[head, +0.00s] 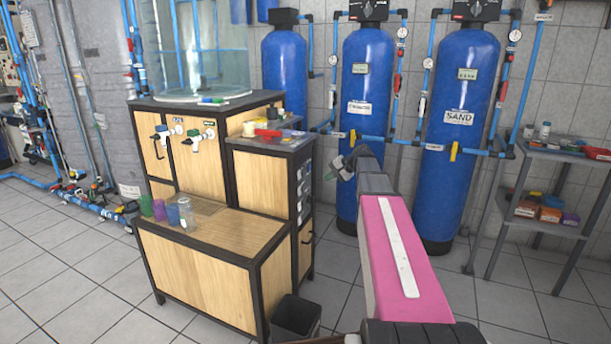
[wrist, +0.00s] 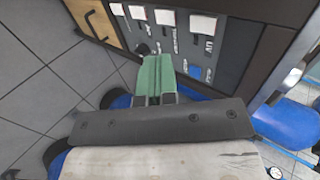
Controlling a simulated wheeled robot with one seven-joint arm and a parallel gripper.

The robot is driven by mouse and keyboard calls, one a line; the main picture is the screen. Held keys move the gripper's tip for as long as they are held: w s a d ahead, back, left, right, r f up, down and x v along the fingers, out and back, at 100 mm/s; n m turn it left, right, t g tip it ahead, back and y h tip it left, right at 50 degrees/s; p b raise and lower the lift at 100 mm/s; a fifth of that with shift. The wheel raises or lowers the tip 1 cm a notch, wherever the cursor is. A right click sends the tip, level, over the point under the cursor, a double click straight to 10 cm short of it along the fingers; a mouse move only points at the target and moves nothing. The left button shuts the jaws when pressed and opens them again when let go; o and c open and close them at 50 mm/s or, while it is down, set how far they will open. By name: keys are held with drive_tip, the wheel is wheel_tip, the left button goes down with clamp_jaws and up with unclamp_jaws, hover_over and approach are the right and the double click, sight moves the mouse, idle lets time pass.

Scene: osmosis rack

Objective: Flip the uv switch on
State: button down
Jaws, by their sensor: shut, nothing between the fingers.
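The switch panel (wrist: 215,50) is a dark strip on the cabinet side in the wrist view, with several white labels above small switches. It shows nearly edge-on in the head view (head: 305,192). The labels are too small to read, so I cannot tell for certain which switch is the uv switch or how it is set. My gripper (wrist: 157,62) has green fingers, shut and empty, close to the panel's lower edge by a black switch (wrist: 142,48). I cannot tell whether they touch. In the head view my gripper (head: 336,172) is right of the cabinet.
The wooden cabinet (head: 195,285) carries coloured cups (head: 160,210) and a glass tank (head: 205,50). Blue filter tanks (head: 458,130) with pipes stand behind my arm. A grey shelf (head: 550,160) is at the right. A black bin (head: 297,318) stands on the floor.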

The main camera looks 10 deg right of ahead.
drive_tip(key=w+r, duration=0.1)
drive_tip(key=w+d+r, duration=0.1)
drive_tip(key=shift+w+d+r+y, duration=0.2)
drive_tip(key=shift+r+y, duration=0.1)
drive_tip(key=shift+r, duration=0.05)
drive_tip(key=shift+t, duration=0.3)
approach(300, 175)
drive_tip(key=f+x, duration=0.1)
drive_tip(key=x, duration=0.6)
drive_tip(key=shift+s+f, duration=0.2)
drive_tip(key=shift+f, duration=0.1)
drive_tip(key=shift+w+a, duration=0.1)
drive_tip(key=shift+a, duration=0.05)
drive_tip(key=shift+r, duration=0.8)
